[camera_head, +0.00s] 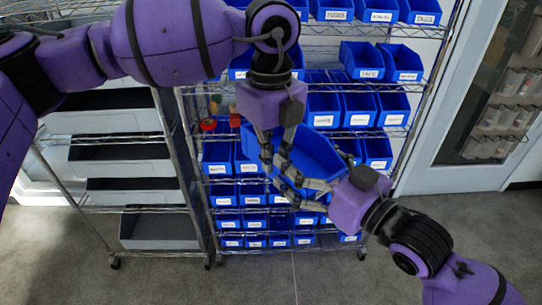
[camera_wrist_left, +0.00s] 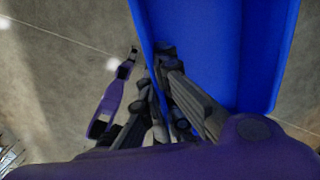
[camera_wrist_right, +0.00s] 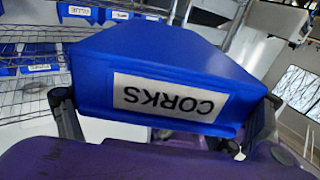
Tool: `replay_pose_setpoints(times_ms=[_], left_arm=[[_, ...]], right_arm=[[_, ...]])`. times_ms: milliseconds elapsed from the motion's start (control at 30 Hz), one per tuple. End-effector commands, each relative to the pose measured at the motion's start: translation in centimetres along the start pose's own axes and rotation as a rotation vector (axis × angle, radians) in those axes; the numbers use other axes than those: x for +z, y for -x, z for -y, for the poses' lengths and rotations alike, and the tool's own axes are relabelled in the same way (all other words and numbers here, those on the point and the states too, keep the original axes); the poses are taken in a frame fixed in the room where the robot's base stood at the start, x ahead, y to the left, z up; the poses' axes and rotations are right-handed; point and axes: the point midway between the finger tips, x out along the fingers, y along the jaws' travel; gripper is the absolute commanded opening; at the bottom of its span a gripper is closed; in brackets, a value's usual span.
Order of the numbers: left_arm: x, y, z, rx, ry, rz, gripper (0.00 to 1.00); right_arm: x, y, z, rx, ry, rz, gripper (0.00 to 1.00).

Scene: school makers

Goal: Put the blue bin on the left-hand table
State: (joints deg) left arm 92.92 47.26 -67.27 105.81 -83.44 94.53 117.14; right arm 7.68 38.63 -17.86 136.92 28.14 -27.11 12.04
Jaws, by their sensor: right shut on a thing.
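The blue bin (camera_head: 318,152) is held in the air in front of the shelving, tilted. In the right wrist view its front (camera_wrist_right: 160,80) carries an upside-down CORKS label, with a finger at each side. My right gripper (camera_head: 292,186) is shut on it, coming from the lower right. My left gripper (camera_head: 272,160) reaches down from above at the bin's left end. In the left wrist view its fingers (camera_wrist_left: 165,100) are close around the bin's wall (camera_wrist_left: 150,40); whether they grip it is unclear. No table shows in any view.
A wire rack (camera_head: 190,165) with several labelled blue bins stands directly behind. A shelf unit with grey trays (camera_head: 125,152) stands to its left. A door with a glass pane (camera_head: 500,110) is at right. The grey floor (camera_head: 290,280) in front is clear.

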Motion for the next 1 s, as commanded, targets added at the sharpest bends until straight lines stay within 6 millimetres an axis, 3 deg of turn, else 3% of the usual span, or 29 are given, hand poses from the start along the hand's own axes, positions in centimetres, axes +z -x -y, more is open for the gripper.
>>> replay_pose_setpoints(times_ms=[100,133,233,667,1000], left_arm=[[0.0,0.1,0.2,-0.006,-0.002,0.000,0.00],[0.0,0.2,0.2,-0.007,-0.002,0.000,0.00],[0.0,0.2,0.2,-0.008,-0.003,0.000,0.00],[0.0,0.1,0.1,-0.005,-0.001,0.000,0.00],[0.0,0.1,0.1,-0.005,-0.001,0.000,0.00]], right_arm=[[0.0,0.0,0.2,-0.005,-0.003,0.000,0.58],[0.0,0.0,0.2,-0.005,-0.003,0.000,0.87],[0.0,0.0,0.3,-0.005,-0.003,0.000,1.00],[0.1,0.4,0.1,-0.003,-0.002,0.001,1.00],[0.2,5.7,0.2,-0.003,-0.003,0.005,1.00]])
